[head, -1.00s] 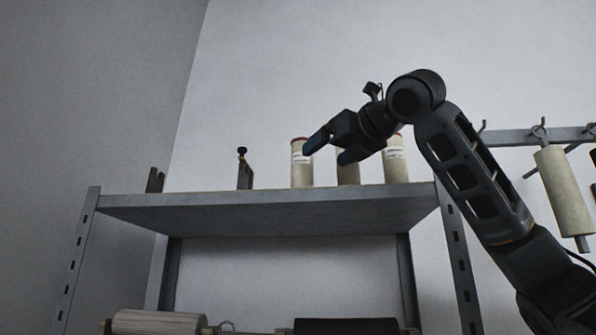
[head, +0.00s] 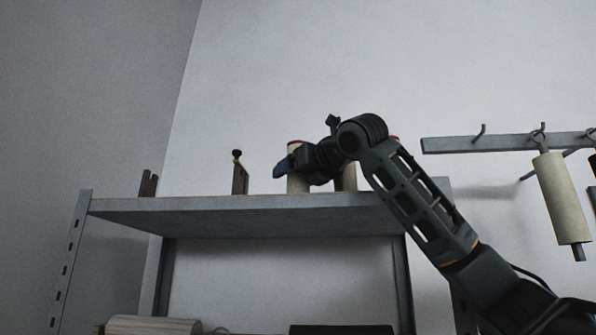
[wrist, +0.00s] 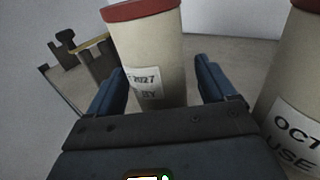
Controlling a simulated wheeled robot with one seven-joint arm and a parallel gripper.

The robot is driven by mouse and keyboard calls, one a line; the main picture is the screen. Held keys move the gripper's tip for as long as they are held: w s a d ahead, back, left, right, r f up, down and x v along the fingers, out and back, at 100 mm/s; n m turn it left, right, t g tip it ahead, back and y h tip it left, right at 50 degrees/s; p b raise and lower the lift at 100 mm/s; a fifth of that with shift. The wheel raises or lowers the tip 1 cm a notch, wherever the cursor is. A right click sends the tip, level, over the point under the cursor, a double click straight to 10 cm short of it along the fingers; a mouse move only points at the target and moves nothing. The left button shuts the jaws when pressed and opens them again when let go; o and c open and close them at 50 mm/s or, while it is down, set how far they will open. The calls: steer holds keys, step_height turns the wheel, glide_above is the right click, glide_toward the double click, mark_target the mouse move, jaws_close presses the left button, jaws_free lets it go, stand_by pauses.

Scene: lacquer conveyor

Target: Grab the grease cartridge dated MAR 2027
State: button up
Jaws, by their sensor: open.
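A cream cartridge (wrist: 150,48) with a red cap stands between the two blue fingers of my open gripper (wrist: 160,84) in the wrist view. Its white label is partly hidden; "2027" and "BY" show, the month does not. A second cream cartridge (wrist: 293,90) stands just right of the right finger; its label reads "OCT" and "USE", and the year is cut off. In the head view my gripper (head: 287,169) is over the shelf at the left cartridge (head: 297,185), covering part of it. Another cartridge (head: 346,179) stands to the right behind my arm.
The cartridges stand on a grey metal shelf (head: 220,215). A small dark upright item with a knob (head: 239,175) and a dark bracket (head: 148,184) stand to the left, with bare shelf between. A cream roller (head: 563,198) hangs from a hook rail (head: 455,144) at the right.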

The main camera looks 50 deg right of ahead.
steer(key=c, duration=1.3)
steer(key=shift+r, duration=0.1)
